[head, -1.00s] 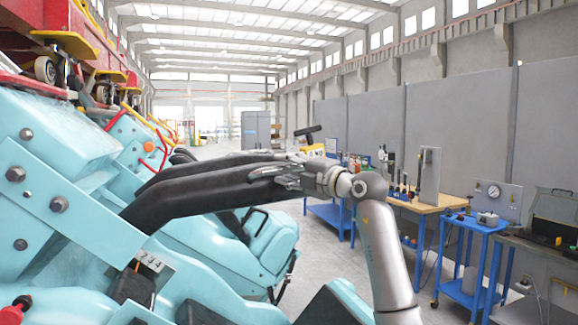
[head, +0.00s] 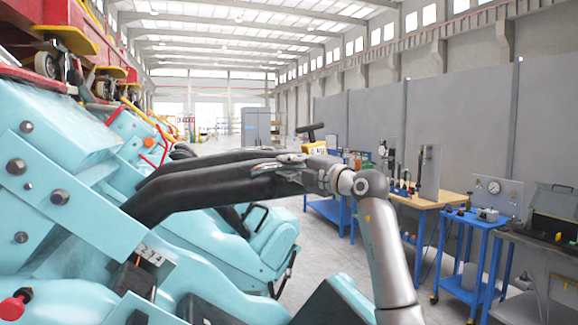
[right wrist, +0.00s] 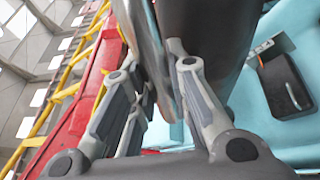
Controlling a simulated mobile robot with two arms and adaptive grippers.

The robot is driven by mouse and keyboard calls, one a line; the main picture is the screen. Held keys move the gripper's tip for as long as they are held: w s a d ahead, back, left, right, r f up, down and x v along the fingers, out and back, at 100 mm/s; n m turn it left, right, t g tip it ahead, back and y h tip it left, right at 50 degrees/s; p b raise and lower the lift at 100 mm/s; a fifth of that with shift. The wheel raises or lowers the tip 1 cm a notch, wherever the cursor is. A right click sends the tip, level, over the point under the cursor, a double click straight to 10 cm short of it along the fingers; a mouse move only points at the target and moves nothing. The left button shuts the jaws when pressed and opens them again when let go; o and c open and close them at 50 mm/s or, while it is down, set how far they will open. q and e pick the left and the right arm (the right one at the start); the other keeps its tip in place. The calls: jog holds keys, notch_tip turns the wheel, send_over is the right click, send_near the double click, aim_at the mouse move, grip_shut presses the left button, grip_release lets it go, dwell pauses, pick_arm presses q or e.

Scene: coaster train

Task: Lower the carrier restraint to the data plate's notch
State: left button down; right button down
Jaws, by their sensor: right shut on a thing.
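The carrier restraint is a thick black padded bar (head: 195,183) that reaches out from the pale blue carrier (head: 75,185) on the left. My right gripper (head: 290,165) is shut on the bar's outer end, and the arm comes up from the lower right. In the right wrist view the gripper (right wrist: 160,65) has its fingers on the bar, whose dark side (right wrist: 208,35) fills the top middle. The data plate (head: 152,257) is a small grey plate with marks on the carrier side, below the bar and apart from it. Its notch is too small to make out. My left gripper is not in view.
A red knob (head: 14,306) sticks out at the lower left. More pale blue seats (head: 265,245) stand behind the bar. A wooden workbench (head: 428,203) and a blue cart (head: 470,221) stand to the right, with open floor between.

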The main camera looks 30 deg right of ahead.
notch_tip(320, 180, down, 22)
jog(key=d+m+t+h+b, duration=0.1)
jog(key=m+t+b, duration=0.1)
jog(key=m+b, duration=0.4)
jog(key=shift+s+d+r+m+h+b, duration=0.2)
jog(key=shift+d+m+h+b, duration=0.15)
jog(key=shift+b, duration=1.8)
jog(key=c, duration=1.4)
grip_release()
jog(key=shift+r, duration=0.1)
jog(key=shift+o, duration=0.2)
jog(key=v, duration=1.2)
